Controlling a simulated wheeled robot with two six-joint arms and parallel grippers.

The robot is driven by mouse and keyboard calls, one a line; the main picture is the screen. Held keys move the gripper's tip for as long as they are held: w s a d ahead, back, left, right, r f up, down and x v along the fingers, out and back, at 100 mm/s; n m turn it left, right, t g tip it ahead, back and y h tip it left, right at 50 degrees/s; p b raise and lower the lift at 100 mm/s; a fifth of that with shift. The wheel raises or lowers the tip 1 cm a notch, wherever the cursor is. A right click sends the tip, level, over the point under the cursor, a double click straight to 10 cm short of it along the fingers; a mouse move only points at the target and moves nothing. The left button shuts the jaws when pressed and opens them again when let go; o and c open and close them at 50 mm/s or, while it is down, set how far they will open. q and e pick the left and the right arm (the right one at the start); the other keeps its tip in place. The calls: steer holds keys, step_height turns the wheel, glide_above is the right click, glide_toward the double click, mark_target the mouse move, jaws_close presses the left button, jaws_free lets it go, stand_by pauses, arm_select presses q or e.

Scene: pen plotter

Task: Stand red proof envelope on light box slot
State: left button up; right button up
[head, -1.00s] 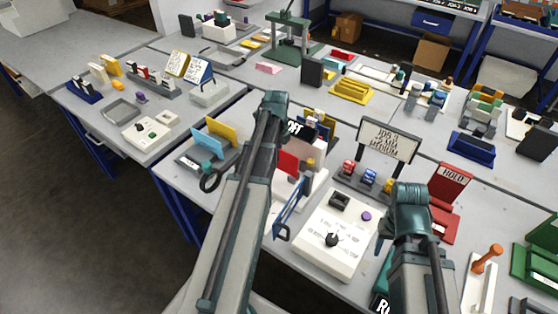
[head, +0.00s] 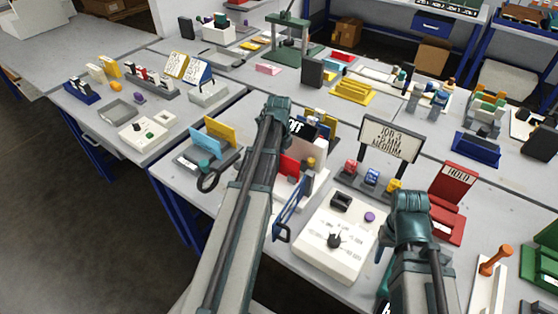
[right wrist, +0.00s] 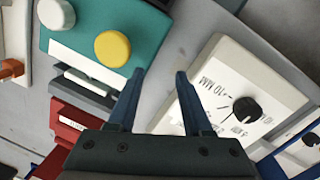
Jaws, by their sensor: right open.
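A red card, likely the red proof envelope (head: 289,165), shows in the head view just right of my left forearm, beside a white block-like stand (head: 318,180). I cannot tell whether it is held or resting, or which piece is the light box slot. My left gripper (head: 297,128) is mostly hidden behind its wrist; its fingertips do not show. My right gripper (right wrist: 160,75) is open and empty in the right wrist view, above bare table between a teal box (right wrist: 75,60) and a white control panel (right wrist: 215,85).
The white control panel with a black knob (head: 334,241) lies between my arms. A job sign (head: 389,138) and a red HOLD stand (head: 452,190) stand behind and right. A rack of blue and yellow cards (head: 207,143) is left.

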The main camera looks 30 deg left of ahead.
arm_select(q)
steer(key=shift+o, duration=0.9)
step_height(320, 180, up, 12)
steer(key=p, duration=1.2)
steer(key=shift+r, duration=0.2)
steer(key=shift+d, duration=0.1)
steer(key=s+d+n, duration=0.5)
steer(key=d, duration=0.5)
steer(key=s+d+n, duration=0.5)
steer(key=s+d, duration=0.1)
steer(key=d, duration=0.4)
steer(key=s+d+n+y, duration=0.1)
steer(key=s+d+n, duration=0.4)
steer(key=d, duration=0.5)
steer(key=shift+s+d, duration=0.15)
steer(key=shift+s, duration=0.1)
